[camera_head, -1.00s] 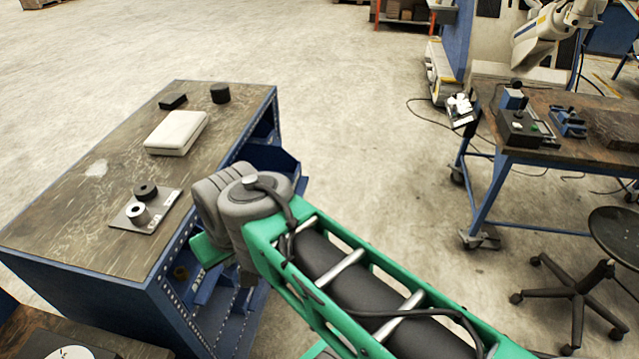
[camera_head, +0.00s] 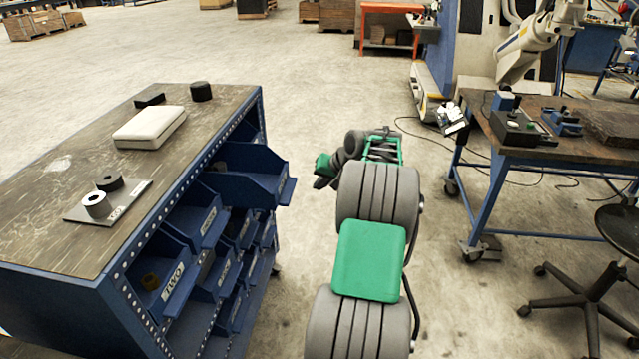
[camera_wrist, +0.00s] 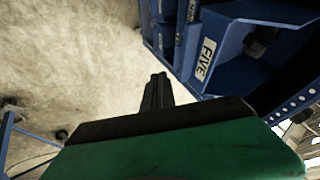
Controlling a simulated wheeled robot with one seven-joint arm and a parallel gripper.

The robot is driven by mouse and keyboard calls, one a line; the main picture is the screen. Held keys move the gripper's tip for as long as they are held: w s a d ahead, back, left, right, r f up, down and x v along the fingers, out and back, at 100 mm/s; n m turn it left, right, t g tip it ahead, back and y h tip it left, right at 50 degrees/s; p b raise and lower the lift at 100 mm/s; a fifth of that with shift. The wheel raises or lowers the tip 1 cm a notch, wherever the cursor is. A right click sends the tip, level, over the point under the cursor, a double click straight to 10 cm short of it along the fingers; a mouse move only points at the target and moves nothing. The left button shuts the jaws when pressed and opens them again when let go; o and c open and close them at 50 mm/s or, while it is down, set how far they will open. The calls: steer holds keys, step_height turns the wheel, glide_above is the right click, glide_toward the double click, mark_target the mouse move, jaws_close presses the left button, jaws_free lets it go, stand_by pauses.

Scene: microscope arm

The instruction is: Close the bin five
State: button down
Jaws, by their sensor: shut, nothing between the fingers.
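Bin five is a blue bin with a white "FIVE" label (camera_wrist: 205,58) at upper right in the wrist view. Its inside is partly visible, with a dark shape in it. In the head view, the blue bin (camera_head: 250,185) sticking far out of the cabinet's upper row at its far end appears to be the same one; its label is not readable there. My gripper (camera_wrist: 157,92) is shut and empty, with dark fingers just left of and below the label, apart from the bin. In the head view my gripper (camera_head: 324,170) is to the right of the bin's front, over open floor.
The blue cabinet (camera_head: 60,300) holds several other labelled bins, including bin two (camera_head: 165,285). A white case (camera_head: 150,127) and a metal plate with cylinders (camera_head: 105,203) lie on top. A blue-legged workbench (camera_head: 560,160) and a stool stand at right. Floor between is clear.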

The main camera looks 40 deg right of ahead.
steer(key=w+a+f, duration=0.2)
steer(key=w+f, duration=0.2)
steer(key=w, duration=0.2)
steer(key=shift+w+a+p, duration=0.15)
steer(key=shift+w+p, duration=0.1)
steer(key=shift+p, duration=0.2)
steer(key=shift+f, duration=0.1)
